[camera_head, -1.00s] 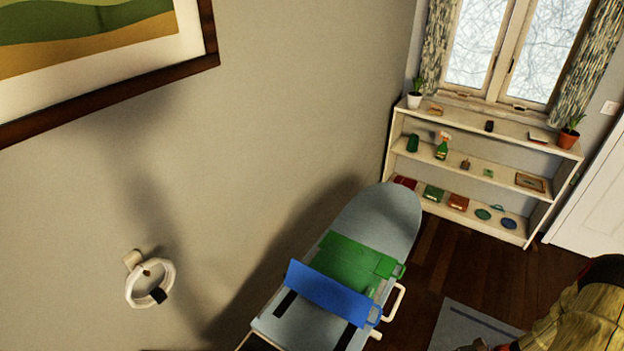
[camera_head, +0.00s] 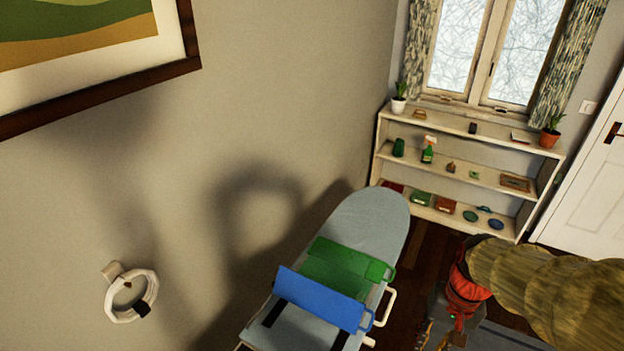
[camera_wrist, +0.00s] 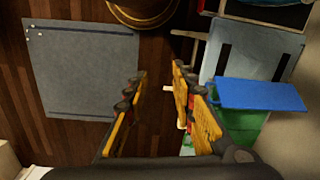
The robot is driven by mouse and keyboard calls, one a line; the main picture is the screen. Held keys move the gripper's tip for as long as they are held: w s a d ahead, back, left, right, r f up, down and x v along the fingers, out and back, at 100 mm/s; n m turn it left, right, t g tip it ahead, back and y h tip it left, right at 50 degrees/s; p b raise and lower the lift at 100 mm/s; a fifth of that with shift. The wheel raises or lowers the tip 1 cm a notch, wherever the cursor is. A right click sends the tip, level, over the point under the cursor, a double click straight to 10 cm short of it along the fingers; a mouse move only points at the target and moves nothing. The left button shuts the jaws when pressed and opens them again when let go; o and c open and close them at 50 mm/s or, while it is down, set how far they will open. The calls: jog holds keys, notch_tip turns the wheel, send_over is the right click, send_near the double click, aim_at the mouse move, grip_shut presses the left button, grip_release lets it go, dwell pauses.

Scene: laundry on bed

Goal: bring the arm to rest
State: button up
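My gripper (camera_wrist: 160,85) shows in the wrist view with its two yellow and black fingers apart and nothing between them. It is over the dark wooden floor. In the head view my gripper (camera_head: 437,335) is at the lower edge, to the right of the ironing board (camera_head: 372,220), and partly cut off. My gripper is apart from both.
A grey mat (camera_wrist: 85,70) lies on the floor. A round brown and gold object (camera_wrist: 145,8) is at the top of the wrist view. A shelf (camera_head: 450,153) with small items stands under the window. A white ring (camera_head: 130,297) is on the left wall.

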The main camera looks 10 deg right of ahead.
jog(key=s+a+r+n+t+h+b, duration=0.1)
jog(key=a+r+n+t, duration=0.4)
jog(key=a+r, duration=0.5)
jog(key=shift+s+a+r+t+b, duration=0.25)
jog(key=shift+r+t+b, duration=0.15)
jog(key=shift+r, duration=0.85)
